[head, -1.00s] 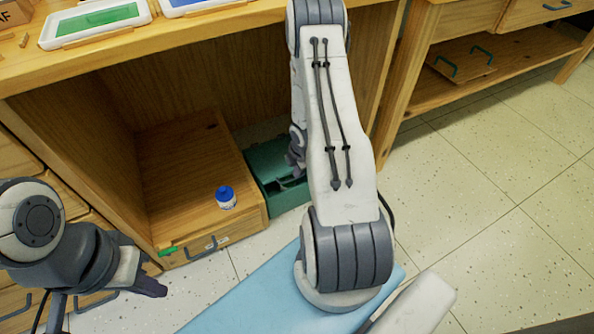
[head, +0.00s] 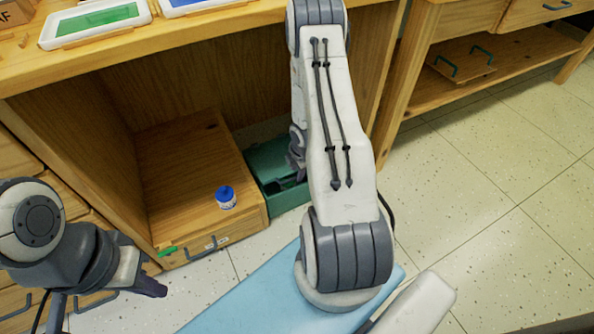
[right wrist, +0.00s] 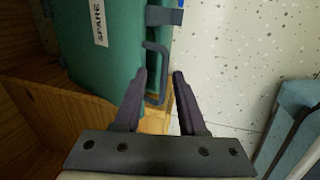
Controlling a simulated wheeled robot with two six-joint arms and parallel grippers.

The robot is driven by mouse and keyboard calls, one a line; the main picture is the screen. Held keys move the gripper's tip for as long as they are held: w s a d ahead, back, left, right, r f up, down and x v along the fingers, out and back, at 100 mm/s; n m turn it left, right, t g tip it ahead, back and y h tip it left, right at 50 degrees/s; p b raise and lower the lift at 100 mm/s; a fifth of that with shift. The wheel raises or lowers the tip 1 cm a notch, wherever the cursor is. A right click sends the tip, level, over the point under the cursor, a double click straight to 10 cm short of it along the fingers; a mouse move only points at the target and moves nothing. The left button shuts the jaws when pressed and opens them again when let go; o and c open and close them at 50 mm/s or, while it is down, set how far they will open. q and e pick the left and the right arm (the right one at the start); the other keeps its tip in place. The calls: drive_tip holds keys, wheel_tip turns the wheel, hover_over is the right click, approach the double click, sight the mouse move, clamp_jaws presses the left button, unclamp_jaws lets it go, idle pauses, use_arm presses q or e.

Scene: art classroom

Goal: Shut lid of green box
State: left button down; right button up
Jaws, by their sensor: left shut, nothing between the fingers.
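The green box (head: 262,172) stands on the floor of the cabinet bay, right of the wooden drawer unit, and is partly hidden by my right arm. It looks open at the top, with dark shapes inside; I cannot make out its lid clearly. In the right wrist view, a green panel of it (right wrist: 108,50) bears a "SPARE" label, with a dark grey bent handle (right wrist: 163,72) at its edge. My right gripper (right wrist: 159,76) is open, its fingers either side of the handle's lower end. My left gripper (head: 152,288) is shut and empty at the lower left.
A wooden drawer unit (head: 185,170) carries a blue-capped jar (head: 226,198) and a small green piece (head: 168,251). The worktop (head: 200,35) overhangs the bay. Speckled floor (head: 480,200) is free to the right.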

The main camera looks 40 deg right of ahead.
drive_tip(key=p+v, duration=0.5)
drive_tip(key=v, duration=0.5)
drive_tip(key=shift+r+p, duration=0.2)
drive_tip(key=shift+p, duration=0.1)
